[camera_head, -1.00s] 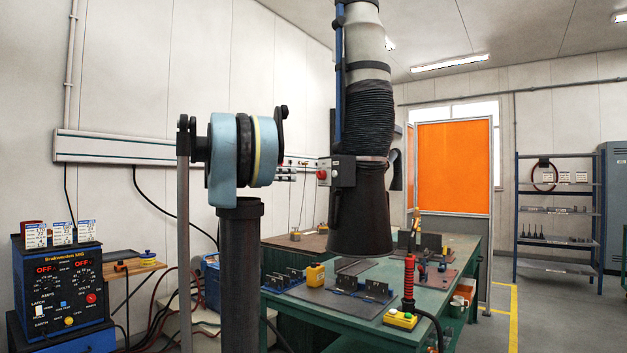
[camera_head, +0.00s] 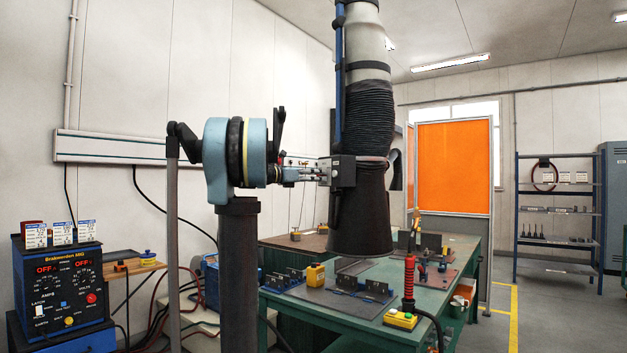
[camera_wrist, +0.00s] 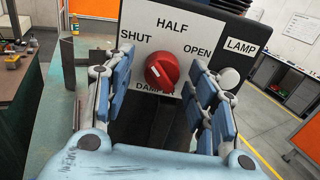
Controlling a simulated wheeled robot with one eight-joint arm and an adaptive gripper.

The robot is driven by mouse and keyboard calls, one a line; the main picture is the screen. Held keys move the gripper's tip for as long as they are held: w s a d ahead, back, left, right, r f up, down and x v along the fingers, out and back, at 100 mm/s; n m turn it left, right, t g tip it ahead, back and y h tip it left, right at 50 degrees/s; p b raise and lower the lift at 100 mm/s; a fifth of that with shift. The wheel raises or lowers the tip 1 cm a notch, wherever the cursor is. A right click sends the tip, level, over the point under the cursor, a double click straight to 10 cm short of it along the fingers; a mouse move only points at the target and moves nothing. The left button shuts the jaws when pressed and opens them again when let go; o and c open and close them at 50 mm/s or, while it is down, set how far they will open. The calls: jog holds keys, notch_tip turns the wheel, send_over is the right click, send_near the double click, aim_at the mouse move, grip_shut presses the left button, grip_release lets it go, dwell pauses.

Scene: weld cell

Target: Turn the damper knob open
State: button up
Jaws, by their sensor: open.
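The red damper knob (camera_wrist: 161,70) sits on a white plate (camera_wrist: 138,22) marked SHUT, HALF and OPEN in the wrist view. I cannot tell for certain which mark it points to. My gripper (camera_wrist: 160,88) is open, with one blue-padded finger left of the knob and one right of it; no clear contact shows. In the head view my gripper (camera_head: 313,172) reaches the control box (camera_head: 344,172) on the black extraction hood (camera_head: 360,215). The knob is hidden there.
A white LAMP button (camera_wrist: 229,78) sits close beside the right finger. The green welding table (camera_head: 400,300) with fixtures stands below the hood. A red-handled tool on a yellow base (camera_head: 402,318) is at its near corner. An orange screen (camera_head: 453,168) stands behind.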

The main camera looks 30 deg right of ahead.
jog(key=c, duration=1.1)
jog(key=shift+m, duration=0.4)
jog(key=m, duration=1.7)
jog(key=shift+s, duration=0.1)
jog(key=shift+f, duration=0.1)
